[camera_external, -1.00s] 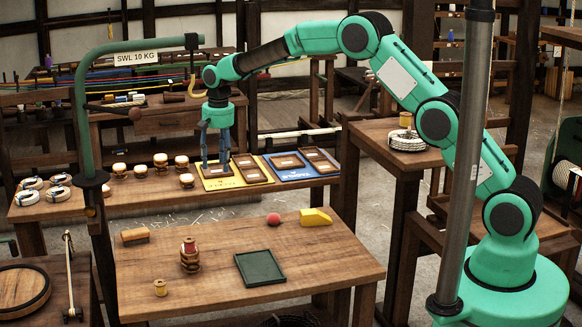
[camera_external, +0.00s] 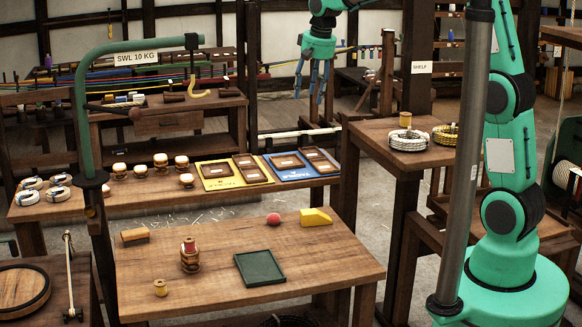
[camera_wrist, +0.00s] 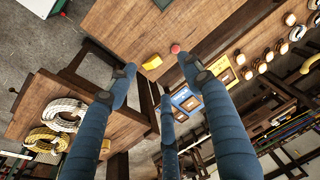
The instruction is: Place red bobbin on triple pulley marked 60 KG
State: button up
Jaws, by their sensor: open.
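A red bobbin (camera_external: 189,244) stands upright on top of a brown, tiered wooden piece (camera_external: 190,262) on the front table. I cannot read any 60 KG mark on that piece, nor tell surely that it is the triple pulley. My gripper (camera_external: 311,82) hangs in the air behind the tables, well away from the bobbin, open and empty. In the wrist view its blue fingers (camera_wrist: 158,82) are spread with nothing between them. The bobbin cannot be made out in the wrist view.
The front table also holds a green tray (camera_external: 260,268), a red ball (camera_external: 274,219), a yellow block (camera_external: 316,217), a brush-like block (camera_external: 135,236) and a small spool (camera_external: 160,287). A grey pole (camera_external: 470,150) stands before my arm. A green hook stand (camera_external: 82,120) rises at left.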

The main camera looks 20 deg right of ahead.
jog(key=s+d+r+t, duration=0.1)
jog(key=s+d+r, duration=0.2)
jog(key=s+d, duration=0.55)
jog(key=s+d+r+t, duration=0.1)
jog(key=s+d+r, duration=0.2)
jog(key=s+d, duration=0.5)
jog(key=s+d+f, duration=0.3)
jog(key=s+d, duration=0.3)
jog(key=s, duration=0.3)
jog(key=s+d+f+t+h, duration=0.1)
jog(key=s+d+f, duration=0.2)
jog(key=s+d, duration=0.3)
jog(key=s, duration=0.4)
jog(key=shift+s, duration=0.25)
notch_tip(320, 180, down, 5)
jog(key=b, duration=0.5)
